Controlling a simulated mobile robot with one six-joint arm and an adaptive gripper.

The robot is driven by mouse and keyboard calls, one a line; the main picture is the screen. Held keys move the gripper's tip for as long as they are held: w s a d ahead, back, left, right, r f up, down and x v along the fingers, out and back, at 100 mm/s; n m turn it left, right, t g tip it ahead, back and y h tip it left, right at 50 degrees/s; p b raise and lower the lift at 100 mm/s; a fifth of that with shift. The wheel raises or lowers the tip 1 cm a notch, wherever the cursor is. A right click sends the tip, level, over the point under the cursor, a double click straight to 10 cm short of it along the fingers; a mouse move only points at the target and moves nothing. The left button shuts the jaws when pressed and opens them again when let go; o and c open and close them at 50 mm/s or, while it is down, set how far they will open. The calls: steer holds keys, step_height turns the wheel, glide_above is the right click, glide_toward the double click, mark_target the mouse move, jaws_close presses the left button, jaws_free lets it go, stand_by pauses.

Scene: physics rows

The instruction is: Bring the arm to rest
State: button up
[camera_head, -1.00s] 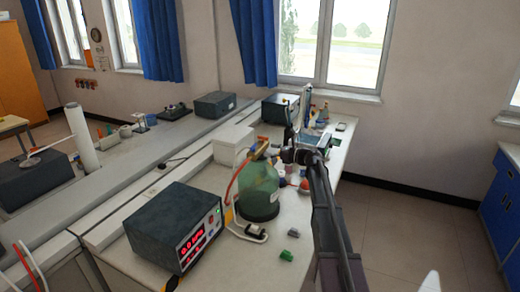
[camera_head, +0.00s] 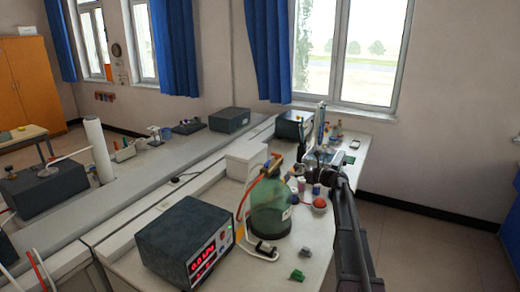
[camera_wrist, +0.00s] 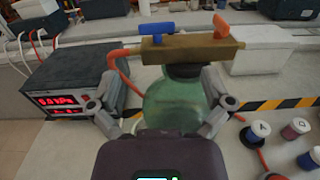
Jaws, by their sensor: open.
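My arm reaches from the lower right of the head view over the bench (camera_head: 318,240). My gripper (camera_head: 318,160) is at its far end, small and partly merged with the things behind it. In the wrist view my gripper (camera_wrist: 160,92) has its two fingers spread wide, with nothing held. A green glass bottle (camera_wrist: 172,105) with a brass valve top shows between and beyond the fingers; whether a finger touches it I cannot tell. In the head view the bottle (camera_head: 270,208) stands upright on the bench, left of my arm.
A box with a red display (camera_head: 190,240) stands at the front of the bench. A red ball (camera_head: 320,203) and several small cylinders (camera_wrist: 290,131) are near my arm. Open floor (camera_head: 410,240) is on the right.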

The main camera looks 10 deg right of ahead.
steer(key=s+d+r+m+t+h, duration=0.15)
steer(key=m+t+h, duration=0.25)
steer(key=m+h, duration=0.55)
steer(key=d+r+m+t+h, duration=0.15)
steer(key=m+t+h, duration=0.35)
steer(key=m, duration=0.9)
steer(key=s+f+m+g+h, duration=0.6)
steer(key=s+f+m+g, duration=0.3)
steer(key=s+f+m, duration=0.4)
steer(key=s+a+f+m+g+y, duration=0.2)
steer(key=s+a+f+m+g, duration=0.1)
steer(key=s, duration=0.5)
steer(key=s+a+f+m+g+y, duration=0.2)
steer(key=s+a+f+m+g, duration=0.1)
steer(key=s, duration=0.5)
steer(key=s+a+f+m+g+y, duration=0.2)
steer(key=s+a+f+m+g, duration=0.1)
steer(key=s+a, duration=0.4)
steer(key=shift+s+m+g, duration=0.45)
steer(key=shift+s+g, duration=0.3)
steer(key=shift+g, duration=0.25)
